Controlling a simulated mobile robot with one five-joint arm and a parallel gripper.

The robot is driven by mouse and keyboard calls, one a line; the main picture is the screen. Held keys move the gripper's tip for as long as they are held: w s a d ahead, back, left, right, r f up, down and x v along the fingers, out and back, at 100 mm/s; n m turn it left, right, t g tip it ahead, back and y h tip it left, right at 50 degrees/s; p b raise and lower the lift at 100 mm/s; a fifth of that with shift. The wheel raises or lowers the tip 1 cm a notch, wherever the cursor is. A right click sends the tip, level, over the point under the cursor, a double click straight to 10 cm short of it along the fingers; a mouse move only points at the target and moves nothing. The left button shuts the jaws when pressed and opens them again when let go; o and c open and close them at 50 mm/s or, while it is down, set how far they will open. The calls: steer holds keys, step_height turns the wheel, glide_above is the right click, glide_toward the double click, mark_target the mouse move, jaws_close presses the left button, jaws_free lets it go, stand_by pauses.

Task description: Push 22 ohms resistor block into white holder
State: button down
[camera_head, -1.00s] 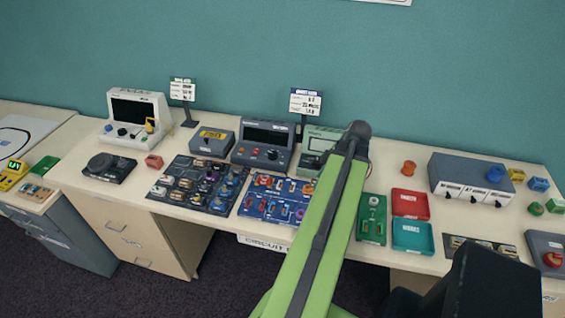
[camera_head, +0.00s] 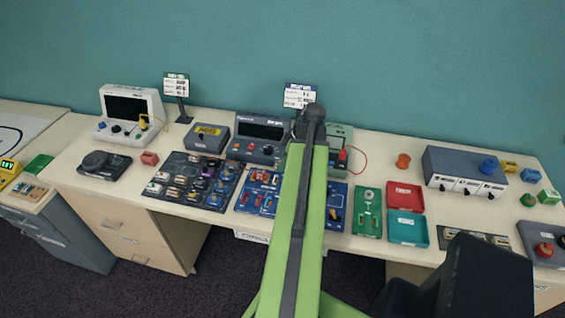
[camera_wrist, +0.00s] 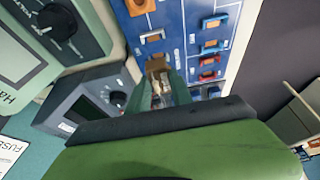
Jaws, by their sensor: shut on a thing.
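My gripper (camera_wrist: 162,92) shows in the wrist view, shut on a small tan-brown block (camera_wrist: 157,66), which I take to be the resistor block; its marking cannot be read. The block is over or at the edge of the blue board (camera_wrist: 185,50). A pale, whitish holder (camera_wrist: 152,36) sits on the board just beyond the block; I cannot tell if they touch. Orange, red and blue pieces sit in other holders on the board. In the head view the blue board (camera_head: 241,207) is partly behind my arm, which hides the gripper and block.
A grey meter (camera_head: 259,130) and a pale green meter (camera_head: 340,134) stand behind the board. A dark board of parts (camera_head: 170,199) is to its left. A green board (camera_head: 367,225), red tray (camera_head: 404,196) and teal tray (camera_head: 408,230) are to the right.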

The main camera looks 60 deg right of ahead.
mark_target(279, 181)
steer(key=shift+f+b, duration=2.5)
steer(key=shift+f, duration=0.45)
steer(key=shift+f+b, duration=0.7)
steer(key=c, duration=1.1)
jaws_free()
steer(key=shift+o, duration=0.2)
steer(key=o, duration=0.5)
steer(key=shift+r, duration=0.1)
step_height(279, 181, up, 8)
steer(key=p, duration=0.8)
